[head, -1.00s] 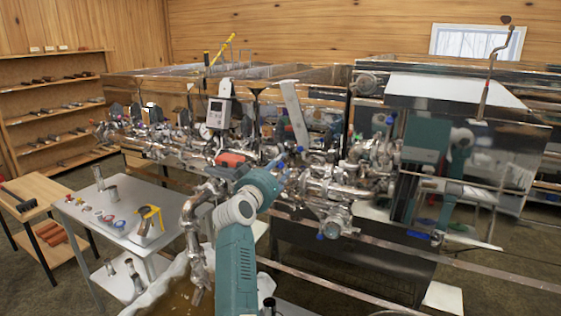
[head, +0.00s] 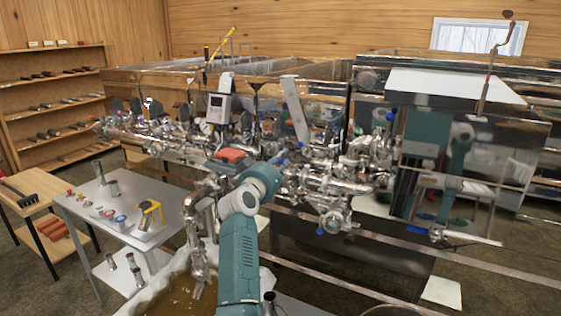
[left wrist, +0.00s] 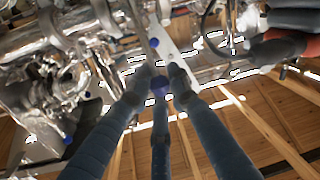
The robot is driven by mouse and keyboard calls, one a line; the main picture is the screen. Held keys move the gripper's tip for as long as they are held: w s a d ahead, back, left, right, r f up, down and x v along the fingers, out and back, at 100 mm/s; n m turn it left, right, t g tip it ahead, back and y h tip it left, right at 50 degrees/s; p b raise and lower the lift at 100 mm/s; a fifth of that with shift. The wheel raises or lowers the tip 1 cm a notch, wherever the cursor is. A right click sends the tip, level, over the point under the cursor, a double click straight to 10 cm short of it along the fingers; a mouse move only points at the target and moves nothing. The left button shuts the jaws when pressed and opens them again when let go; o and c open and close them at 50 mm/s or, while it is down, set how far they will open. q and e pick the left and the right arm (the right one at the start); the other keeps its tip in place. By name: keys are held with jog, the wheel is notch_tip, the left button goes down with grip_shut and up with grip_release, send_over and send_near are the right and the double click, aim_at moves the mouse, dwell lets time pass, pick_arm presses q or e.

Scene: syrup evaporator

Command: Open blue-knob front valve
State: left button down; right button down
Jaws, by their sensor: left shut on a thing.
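In the left wrist view, the fingers of my left gripper (left wrist: 158,82) come together around a blue knob (left wrist: 159,85) at the lower end of a pale metal bar. The gripper is shut on this knob, and the fingers partly cover it. In the head view, my left gripper (head: 279,160) reaches the front piping in the middle; the teal arm and pale wrist hide much of it. Another blue knob (head: 320,231) sits lower right on the piping. My right gripper is not in view.
Shiny pipes and valves (head: 325,185) crowd the evaporator front. A red-orange handle (head: 232,155) is left of my gripper. A grey table (head: 125,225) with small parts stands at left. A mirror-like panel (head: 500,150) at right reflects a teal arm.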

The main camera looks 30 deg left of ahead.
pick_arm(q)
jog(key=a+f+n+h+b, duration=0.2)
jog(key=a+n+h+b, duration=0.1)
jog(key=a+n+b, duration=0.1)
jog(key=a+b, duration=0.1)
jog(key=a, duration=0.1)
jog(key=shift+w+a+n+h+b, duration=0.15)
jog(key=shift+a+n+h+b, duration=0.15)
jog(key=shift+b, duration=0.1)
dwell(0.6)
jog(key=c, duration=1.6)
grip_release()
jog(key=shift+f, duration=0.1)
jog(key=s, duration=1.2)
jog(key=shift+a, duration=0.15)
